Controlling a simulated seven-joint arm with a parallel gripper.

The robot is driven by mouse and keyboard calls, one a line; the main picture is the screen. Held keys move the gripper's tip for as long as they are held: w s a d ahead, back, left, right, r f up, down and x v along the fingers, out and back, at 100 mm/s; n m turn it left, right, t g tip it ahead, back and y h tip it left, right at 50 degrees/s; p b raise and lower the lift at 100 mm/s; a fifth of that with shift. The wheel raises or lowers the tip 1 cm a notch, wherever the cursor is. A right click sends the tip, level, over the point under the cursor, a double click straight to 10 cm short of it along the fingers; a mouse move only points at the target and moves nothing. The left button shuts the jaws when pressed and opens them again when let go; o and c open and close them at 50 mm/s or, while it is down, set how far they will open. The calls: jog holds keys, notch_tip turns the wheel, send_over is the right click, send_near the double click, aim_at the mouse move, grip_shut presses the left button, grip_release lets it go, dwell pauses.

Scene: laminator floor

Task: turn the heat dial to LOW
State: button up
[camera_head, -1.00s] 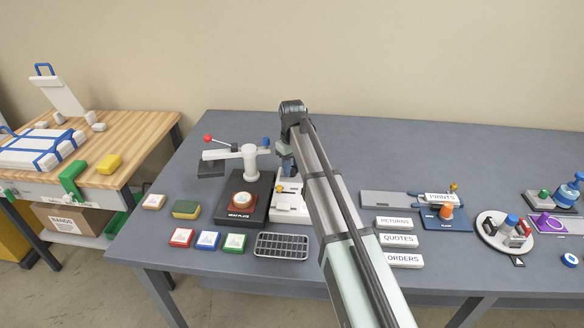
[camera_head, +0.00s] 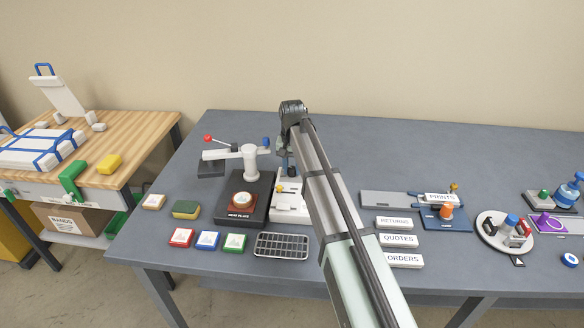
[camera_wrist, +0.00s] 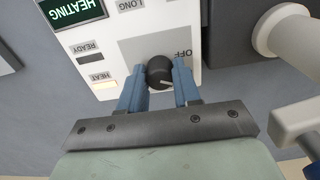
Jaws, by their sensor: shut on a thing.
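The heat dial (camera_wrist: 159,72) is a round black knob with a pale pointer line on a grey square of a white control panel (camera_wrist: 105,50). The word OFF shows beside it in the wrist view; a LOW mark is not visible there. My gripper (camera_wrist: 159,80) has its blue fingers on both sides of the dial, shut on it. The pointer line lies toward the lower right of the knob in the wrist view. In the head view my gripper (camera_head: 287,165) reaches down at the white unit (camera_head: 291,212), and my arm hides part of that unit and the dial.
The panel also carries a green HEATING display (camera_wrist: 72,10) and READY and HEAT labels. A dark heat plate unit (camera_head: 232,213) with a white column and lever (camera_head: 248,155) stands close on the left. A wire rack (camera_head: 282,246) lies in front. The bench behind is clear.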

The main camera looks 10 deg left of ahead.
aim_at(292, 168)
jog(key=shift+m, duration=0.4)
jog(key=o, duration=1.1)
jog(key=shift+c, duration=0.2)
jog(key=shift+r, duration=0.1)
notch_tip(292, 168, up, 14)
